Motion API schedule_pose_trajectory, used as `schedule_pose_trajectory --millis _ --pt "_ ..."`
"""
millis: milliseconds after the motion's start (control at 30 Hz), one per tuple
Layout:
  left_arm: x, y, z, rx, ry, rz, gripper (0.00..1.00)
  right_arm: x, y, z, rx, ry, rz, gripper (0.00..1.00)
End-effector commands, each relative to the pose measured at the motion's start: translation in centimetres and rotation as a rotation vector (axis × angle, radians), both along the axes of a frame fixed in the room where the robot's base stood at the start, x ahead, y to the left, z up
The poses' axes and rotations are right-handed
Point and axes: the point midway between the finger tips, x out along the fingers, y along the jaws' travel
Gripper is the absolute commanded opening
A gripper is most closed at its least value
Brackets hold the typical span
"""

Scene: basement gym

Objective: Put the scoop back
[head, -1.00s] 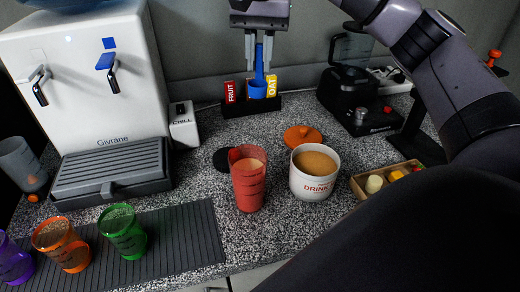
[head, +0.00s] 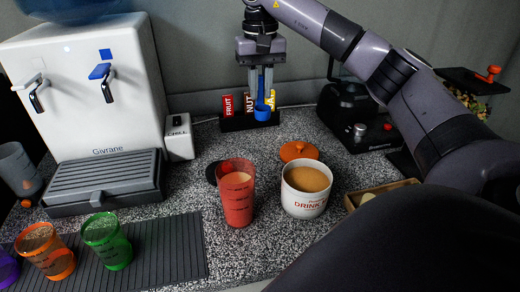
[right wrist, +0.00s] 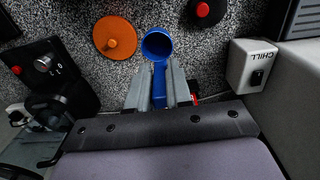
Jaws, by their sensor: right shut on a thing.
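The blue scoop (head: 262,113) is in my right gripper (head: 261,90), which is shut on its handle. The scoop hangs upright, cup down, in front of a black rack (head: 238,124) at the back of the counter. I cannot tell whether the cup touches the rack. In the right wrist view the scoop's round cup (right wrist: 157,44) sticks out beyond the fingers (right wrist: 158,90). A white canister (head: 304,205) marked DRINK stands open, full of tan powder, with its orange lid (head: 299,151) behind it. My left gripper is out of view.
The rack holds FRUIT (head: 228,103), NUT (head: 250,103) and yellow packets. A red cup (head: 237,205) stands left of the canister. A water dispenser (head: 90,95) and a white CHILL box (head: 179,138) are left. A black appliance (head: 352,115) and wooden tray (head: 408,184) are right.

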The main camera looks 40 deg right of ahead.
Motion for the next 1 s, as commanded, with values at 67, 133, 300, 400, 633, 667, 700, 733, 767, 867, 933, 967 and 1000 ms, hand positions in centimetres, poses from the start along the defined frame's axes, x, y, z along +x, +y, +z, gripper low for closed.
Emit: schedule_pose_trajectory --millis 67,133,300,400,633,667,700,733,767,867,933,967,1000 --pt "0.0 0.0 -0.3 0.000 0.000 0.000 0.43 -0.1 -0.1 -2.4 -0.002 0.005 -0.003 0.00" --pt "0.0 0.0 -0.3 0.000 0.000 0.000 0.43 -0.1 -0.1 -4.2 -0.001 0.004 -0.002 0.00" --pt "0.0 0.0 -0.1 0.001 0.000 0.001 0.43 -0.1 -0.1 -8.2 -0.001 0.003 -0.002 0.00" --pt "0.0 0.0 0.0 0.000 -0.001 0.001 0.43 -0.1 0.0 -9.7 -0.001 0.000 -0.002 0.00" --pt "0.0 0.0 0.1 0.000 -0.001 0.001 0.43 -0.1 0.0 -11.9 0.000 0.001 -0.002 0.00" --pt "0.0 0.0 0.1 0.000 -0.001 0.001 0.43 -0.1 0.0 -12.4 0.000 0.001 -0.002 0.00" --pt "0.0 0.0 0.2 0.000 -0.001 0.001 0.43 -0.1 0.0 -13.1 0.000 0.001 -0.002 0.00" --pt "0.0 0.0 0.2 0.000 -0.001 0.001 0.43 -0.1 0.0 -13.5 0.000 0.002 -0.002 0.00" --pt "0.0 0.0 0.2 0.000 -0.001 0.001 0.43 -0.1 0.0 -13.9 0.000 0.001 -0.003 0.00" --pt "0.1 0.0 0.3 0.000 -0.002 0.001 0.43 -0.1 0.0 -14.8 0.000 0.000 -0.002 0.00" --pt "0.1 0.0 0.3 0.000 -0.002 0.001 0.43 0.0 0.0 -15.0 0.000 -0.002 -0.002 0.00" --pt "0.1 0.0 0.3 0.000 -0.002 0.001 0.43 0.0 0.0 -15.0 -0.001 -0.003 -0.002 0.00" --pt "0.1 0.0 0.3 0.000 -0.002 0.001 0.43 0.0 0.0 -15.0 0.000 -0.004 -0.002 0.00"
